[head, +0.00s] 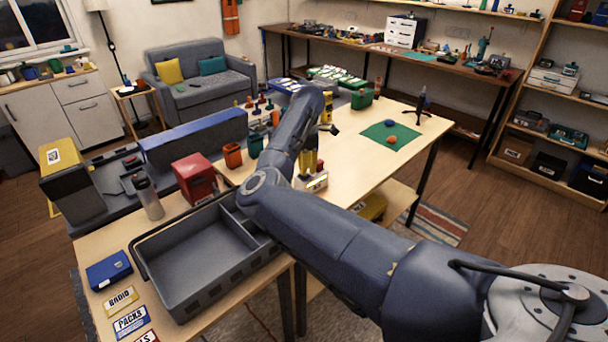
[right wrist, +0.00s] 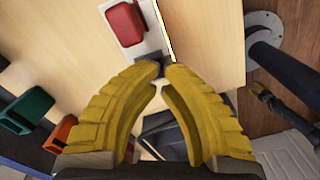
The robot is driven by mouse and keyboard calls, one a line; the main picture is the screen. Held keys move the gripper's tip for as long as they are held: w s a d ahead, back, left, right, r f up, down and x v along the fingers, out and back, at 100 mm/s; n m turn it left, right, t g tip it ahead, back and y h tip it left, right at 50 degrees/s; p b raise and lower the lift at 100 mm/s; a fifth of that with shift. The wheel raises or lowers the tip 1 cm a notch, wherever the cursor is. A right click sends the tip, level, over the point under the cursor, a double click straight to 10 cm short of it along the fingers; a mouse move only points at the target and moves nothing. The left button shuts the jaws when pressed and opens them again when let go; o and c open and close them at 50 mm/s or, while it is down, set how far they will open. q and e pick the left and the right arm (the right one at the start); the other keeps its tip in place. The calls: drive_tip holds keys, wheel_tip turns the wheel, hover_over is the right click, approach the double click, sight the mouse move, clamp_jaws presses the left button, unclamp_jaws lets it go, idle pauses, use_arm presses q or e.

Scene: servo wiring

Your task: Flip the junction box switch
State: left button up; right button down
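A pale box with a large red switch (right wrist: 125,24) on it shows at the top of the right wrist view; I take it for the junction box (right wrist: 153,44). In the head view a small pale box (head: 318,183), probably the same one, sits on the table beside my right gripper (head: 307,172). The yellow fingers of my right gripper (right wrist: 164,70) have their tips almost together, at the near end of the box, with nothing visible held. The red switch lies beyond the tips. I cannot tell whether the tips touch the box. My left gripper is not in view.
A grey tray (head: 180,297) stands at the near table edge.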

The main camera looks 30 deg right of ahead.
sight(307, 175)
drive_tip(key=shift+f, duration=1.25)
idle(0.8)
drive_tip(key=shift+r, duration=3.55)
